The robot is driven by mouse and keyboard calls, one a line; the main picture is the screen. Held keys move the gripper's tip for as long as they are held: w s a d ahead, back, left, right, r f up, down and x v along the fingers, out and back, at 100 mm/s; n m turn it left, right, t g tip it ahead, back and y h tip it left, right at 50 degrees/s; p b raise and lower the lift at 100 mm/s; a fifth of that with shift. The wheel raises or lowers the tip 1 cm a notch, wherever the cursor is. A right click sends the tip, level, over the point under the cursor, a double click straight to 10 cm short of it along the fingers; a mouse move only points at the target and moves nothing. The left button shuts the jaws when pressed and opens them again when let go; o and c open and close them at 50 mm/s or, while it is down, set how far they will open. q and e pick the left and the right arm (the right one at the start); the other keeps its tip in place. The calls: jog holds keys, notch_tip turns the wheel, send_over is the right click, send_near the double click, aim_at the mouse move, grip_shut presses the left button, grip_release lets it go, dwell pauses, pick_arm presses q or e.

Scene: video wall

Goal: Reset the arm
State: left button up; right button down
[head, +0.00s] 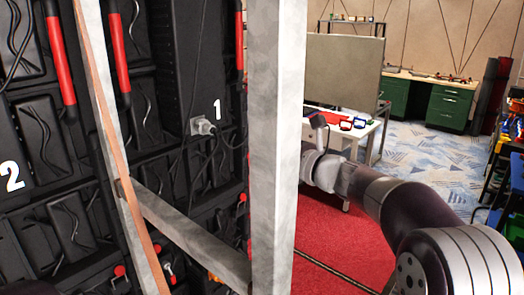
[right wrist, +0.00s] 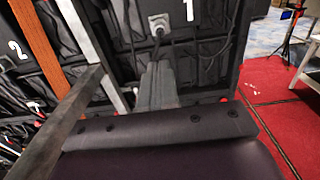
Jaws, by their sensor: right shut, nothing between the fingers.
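My right arm comes in from the right in the head view. Its gripper (head: 318,121) is up in front of the white table, to the right of the grey metal post. In the right wrist view my right gripper (right wrist: 156,76) is shut and empty, and points toward the back of the video wall. A grey plug (head: 203,127) with a cable sits in the black panel marked 1, and it also shows beyond the fingertips in the right wrist view (right wrist: 159,24). The gripper looks apart from it. My left gripper is not in view.
The grey metal post (head: 277,150) and a slanted brace (head: 185,235) stand before the black panels. A white table (head: 365,130) holds small coloured items. Green cabinets (head: 447,108) stand at the back, a loaded shelf (head: 508,165) at right. Red carpet (head: 335,245) is open.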

jog(key=s+d+f+m+g+h, duration=0.15)
jog(key=d+f+m+h, duration=0.6)
jog(key=m, duration=0.75)
jog(key=s+d+f+m+h, duration=0.2)
jog(key=d+f+m+h, duration=0.3)
jog(key=f+m, duration=0.8)
jog(key=s+f+m+g, duration=0.5)
jog(key=s+m, duration=0.3)
jog(key=s, duration=0.5)
jog(key=s+f+m+g, duration=0.5)
jog(key=s+f+m, duration=0.2)
jog(key=s, duration=0.7)
jog(key=shift+m, duration=0.9)
jog(key=shift+w, duration=0.1)
